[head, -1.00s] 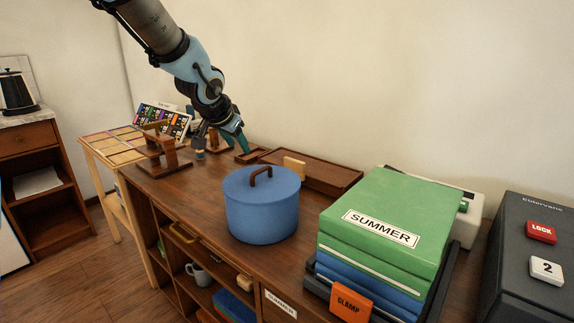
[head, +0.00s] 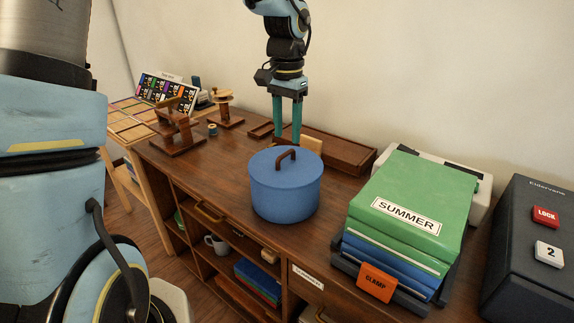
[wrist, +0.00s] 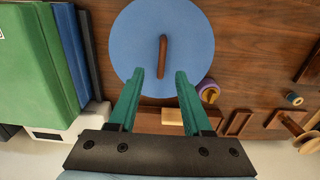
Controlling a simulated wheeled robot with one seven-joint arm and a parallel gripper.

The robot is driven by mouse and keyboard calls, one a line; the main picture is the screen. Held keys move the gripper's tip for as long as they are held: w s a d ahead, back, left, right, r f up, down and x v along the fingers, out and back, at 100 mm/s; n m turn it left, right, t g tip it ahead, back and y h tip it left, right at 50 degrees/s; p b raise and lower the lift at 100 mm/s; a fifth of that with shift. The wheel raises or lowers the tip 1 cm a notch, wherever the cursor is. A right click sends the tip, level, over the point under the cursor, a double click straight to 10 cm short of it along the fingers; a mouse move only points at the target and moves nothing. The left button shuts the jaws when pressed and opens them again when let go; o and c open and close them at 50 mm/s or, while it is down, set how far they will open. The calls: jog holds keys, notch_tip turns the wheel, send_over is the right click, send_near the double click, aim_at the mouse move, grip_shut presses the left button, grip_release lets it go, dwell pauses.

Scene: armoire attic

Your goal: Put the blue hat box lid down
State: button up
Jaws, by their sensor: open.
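The blue hat box lid (head: 268,160) with its brown handle (head: 284,157) sits on top of the round blue hat box (head: 284,198) on the wooden desk. My gripper (head: 287,141) is open and empty, with its teal fingers pointing down behind the box. In the wrist view the lid (wrist: 190,45) fills the top centre, and the handle (wrist: 162,58) lies just ahead of the space between my fingertips (wrist: 160,75). The fingers are apart from the handle. The box body is hidden under the lid in the wrist view.
A stack of green and blue boxes marked SUMMER (head: 410,195) stands right of the hat box. A brown tray (head: 345,152) lies behind it. Wooden stands (head: 177,133) are at the left.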

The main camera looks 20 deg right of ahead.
aim_at(286, 160)
jog(key=shift+a+f+p, duration=0.2)
jog(key=shift+f+p, duration=0.3)
jog(key=shift+f, duration=2.2)
jog(key=shift+c, duration=0.2)
grip_shut()
